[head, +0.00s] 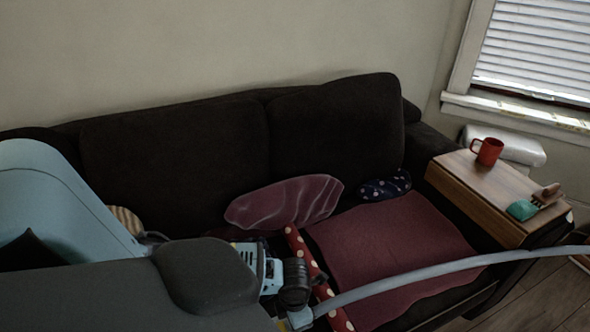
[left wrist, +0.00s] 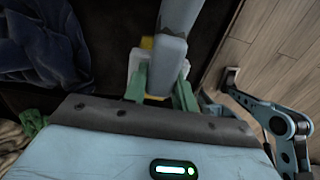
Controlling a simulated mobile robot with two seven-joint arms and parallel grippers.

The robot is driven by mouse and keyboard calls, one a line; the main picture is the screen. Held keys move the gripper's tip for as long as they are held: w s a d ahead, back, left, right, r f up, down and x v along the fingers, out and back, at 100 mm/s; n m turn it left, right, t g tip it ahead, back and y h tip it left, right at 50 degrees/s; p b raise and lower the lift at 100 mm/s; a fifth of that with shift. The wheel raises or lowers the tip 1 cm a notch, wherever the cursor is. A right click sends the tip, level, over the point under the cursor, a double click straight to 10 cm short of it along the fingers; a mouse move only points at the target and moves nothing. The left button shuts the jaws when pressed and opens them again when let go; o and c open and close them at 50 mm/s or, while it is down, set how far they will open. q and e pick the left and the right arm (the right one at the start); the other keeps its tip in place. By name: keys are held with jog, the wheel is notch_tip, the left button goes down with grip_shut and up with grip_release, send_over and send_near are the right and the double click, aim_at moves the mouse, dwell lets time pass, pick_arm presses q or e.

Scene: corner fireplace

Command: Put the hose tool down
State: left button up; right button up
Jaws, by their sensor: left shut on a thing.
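The hose tool (head: 430,276) is a long grey tube in the head view. It runs from beside my left wrist to the right edge, in front of the sofa. In the left wrist view, the tool (left wrist: 176,48) is a grey-blue bar coming in from the top. My left gripper (left wrist: 160,88) has its green fingers on either side of the bar and is shut on it. In the head view my left arm hides most of that gripper. Whether the tool touches the sofa cannot be told. My right gripper does not show.
The dark sofa (head: 175,150) holds a maroon cushion (head: 285,202), a dark patterned cushion (head: 385,186), a maroon cloth (head: 395,245) and a red dotted roll (head: 304,256). A wooden armrest tray (head: 468,178) carries a red mug (head: 487,152) and a green item (head: 521,210). Wood floor (head: 545,300) lies right.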

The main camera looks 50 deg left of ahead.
pick_arm(q)
jog(key=shift+f, duration=0.65)
notch_tip(320, 180, down, 3)
jog(key=shift+r+b, duration=0.1)
jog(key=shift+b, duration=0.25)
jog(key=shift+f, duration=0.45)
jog(key=shift+f, duration=0.15)
jog(key=o, duration=0.9)
